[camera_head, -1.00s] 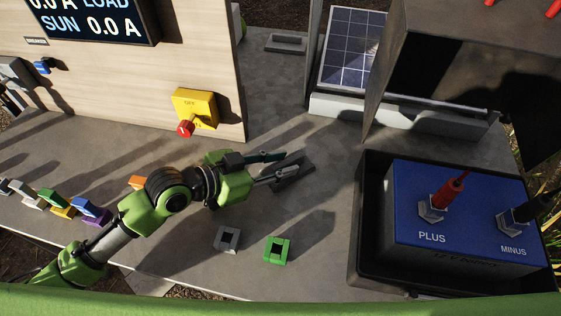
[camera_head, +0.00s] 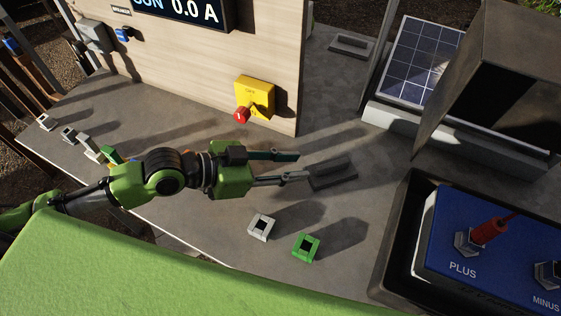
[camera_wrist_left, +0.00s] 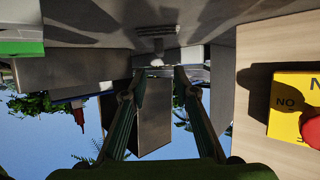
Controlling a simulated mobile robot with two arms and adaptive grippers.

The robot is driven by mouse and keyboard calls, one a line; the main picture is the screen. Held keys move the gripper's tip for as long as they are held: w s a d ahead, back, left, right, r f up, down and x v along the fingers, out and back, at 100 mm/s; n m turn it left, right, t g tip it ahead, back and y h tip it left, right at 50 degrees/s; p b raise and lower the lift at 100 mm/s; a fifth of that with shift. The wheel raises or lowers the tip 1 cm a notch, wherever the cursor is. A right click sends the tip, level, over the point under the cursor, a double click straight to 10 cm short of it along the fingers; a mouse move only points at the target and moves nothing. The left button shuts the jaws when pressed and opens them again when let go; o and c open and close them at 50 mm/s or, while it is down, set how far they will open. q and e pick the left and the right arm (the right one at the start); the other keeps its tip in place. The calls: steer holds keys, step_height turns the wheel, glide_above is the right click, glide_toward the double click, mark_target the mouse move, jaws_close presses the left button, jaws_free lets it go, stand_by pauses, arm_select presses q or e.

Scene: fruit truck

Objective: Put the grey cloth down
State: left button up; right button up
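I cannot make out a grey cloth in either view. My left gripper (camera_head: 302,165) is open over the grey counter, its two fingers apart with nothing seen between them. Its fingertips are just left of a dark grey slotted holder (camera_head: 335,177), which looks empty and lies on the counter. In the left wrist view the fingers (camera_wrist_left: 160,78) are also spread, with a grey box-like shape (camera_wrist_left: 152,128) beyond them. My right gripper is not in view.
A grey-white block (camera_head: 261,227) and a green block (camera_head: 306,247) stand in front of the gripper. A yellow switch box (camera_head: 254,96) is on the wooden panel behind. A blue battery (camera_head: 500,235) sits at the right. Small coloured blocks line the left.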

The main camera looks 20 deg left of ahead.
arm_select(q)
steer(key=shift+v, duration=1.35)
stand_by(0.5)
